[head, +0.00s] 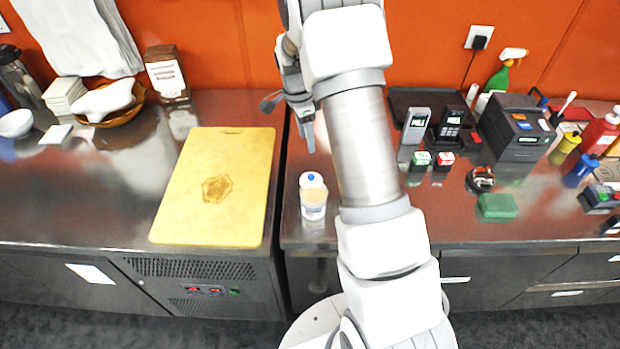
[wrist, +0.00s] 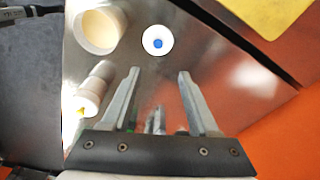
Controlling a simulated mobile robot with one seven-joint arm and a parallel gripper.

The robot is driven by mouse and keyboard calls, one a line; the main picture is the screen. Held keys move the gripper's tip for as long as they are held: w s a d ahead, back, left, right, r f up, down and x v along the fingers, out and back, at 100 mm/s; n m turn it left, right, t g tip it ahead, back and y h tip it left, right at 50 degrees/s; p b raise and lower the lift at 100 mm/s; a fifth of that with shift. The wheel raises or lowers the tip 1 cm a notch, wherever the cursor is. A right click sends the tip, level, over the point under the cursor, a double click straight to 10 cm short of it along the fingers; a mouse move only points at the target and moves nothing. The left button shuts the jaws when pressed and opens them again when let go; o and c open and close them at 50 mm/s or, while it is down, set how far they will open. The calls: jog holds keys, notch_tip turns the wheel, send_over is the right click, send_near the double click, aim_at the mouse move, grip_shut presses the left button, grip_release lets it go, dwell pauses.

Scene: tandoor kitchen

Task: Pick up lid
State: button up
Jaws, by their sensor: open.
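The lid is a small white disc with a blue knob. In the head view the lid (head: 311,179) lies on the steel counter just behind a pale tub (head: 313,204). In the wrist view the lid (wrist: 157,40) lies beyond my fingertips, near the middle, and the open tub (wrist: 99,26) stands to its left. My gripper (wrist: 160,74) is open, with nothing between its fingers. In the head view my gripper (head: 307,140) is above the counter behind the lid, partly hidden by my arm. The lid is apart from the fingers.
A yellow cutting board (head: 215,188) lies left of the lid, across the counter gap. A black card terminal (head: 450,125), a printer (head: 517,128) and several bottles stand to the right. The orange wall (head: 420,50) is behind. Bare counter surrounds the lid's far side.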

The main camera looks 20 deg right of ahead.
jog(key=p, duration=0.1)
send_over(311, 175)
notch_tip(311, 175, down, 9)
jog(key=shift+w+a+r, duration=0.1)
jog(key=shift+r, duration=0.1)
jog(key=shift+s+f+p, duration=0.2)
jog(key=shift+f+p, duration=0.65)
jog(key=shift+f, duration=1.9)
grip_shut()
